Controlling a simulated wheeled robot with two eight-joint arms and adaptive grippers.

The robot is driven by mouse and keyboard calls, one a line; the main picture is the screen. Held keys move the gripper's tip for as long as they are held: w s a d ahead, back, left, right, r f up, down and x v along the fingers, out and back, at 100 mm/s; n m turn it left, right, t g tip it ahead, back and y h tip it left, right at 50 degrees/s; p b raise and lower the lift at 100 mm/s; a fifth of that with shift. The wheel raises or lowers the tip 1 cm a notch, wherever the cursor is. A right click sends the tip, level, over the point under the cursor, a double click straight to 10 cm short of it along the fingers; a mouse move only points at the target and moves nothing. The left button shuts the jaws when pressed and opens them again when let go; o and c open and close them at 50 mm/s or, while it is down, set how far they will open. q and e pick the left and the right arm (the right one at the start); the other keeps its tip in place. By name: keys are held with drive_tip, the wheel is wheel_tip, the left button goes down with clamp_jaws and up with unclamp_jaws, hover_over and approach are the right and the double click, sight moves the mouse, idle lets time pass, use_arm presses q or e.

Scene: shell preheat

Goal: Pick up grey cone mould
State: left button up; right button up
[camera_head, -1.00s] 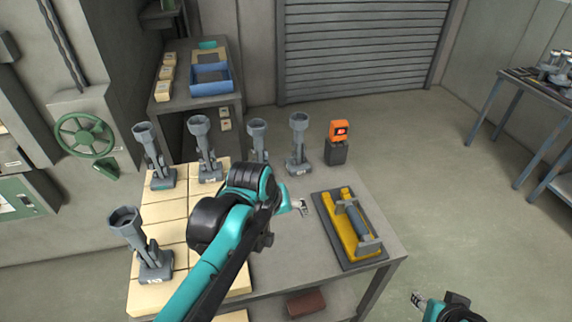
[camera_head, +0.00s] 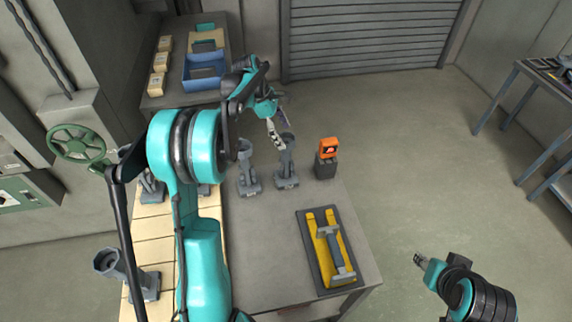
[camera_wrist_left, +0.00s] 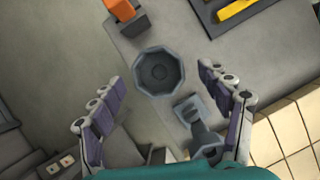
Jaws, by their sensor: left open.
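Several grey cone-topped pieces stand on the work table. I take the far right one (camera_head: 286,165) for the grey cone mould at my left gripper. Its octagonal rim (camera_wrist_left: 158,70) is seen from above in the left wrist view, between the spread fingers. My left gripper (camera_head: 280,129) is open and empty, just over the top of this piece. The picture does not settle whether the fingers touch it. Another grey piece (camera_head: 247,175) stands close on its left. My right gripper (camera_head: 419,260) is off the table's right side, with its jaws too small to read.
An orange device on a dark block (camera_head: 326,163) stands right of the mould. A yellow fixture on a dark plate (camera_head: 335,250) lies nearer the front. My left arm hides part of the pale tiles (camera_head: 150,225) and some pieces. A blue tray (camera_head: 203,84) sits behind.

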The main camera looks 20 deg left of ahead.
sight(290, 147)
use_arm(q)
drive_tip(key=x, duration=0.7)
drive_tip(key=shift+w+f+b, duration=0.1)
drive_tip(key=shift+w+b, duration=0.05)
drive_tip(key=shift+b, duration=0.25)
drive_tip(key=shift+a, duration=0.1)
clamp_jaws()
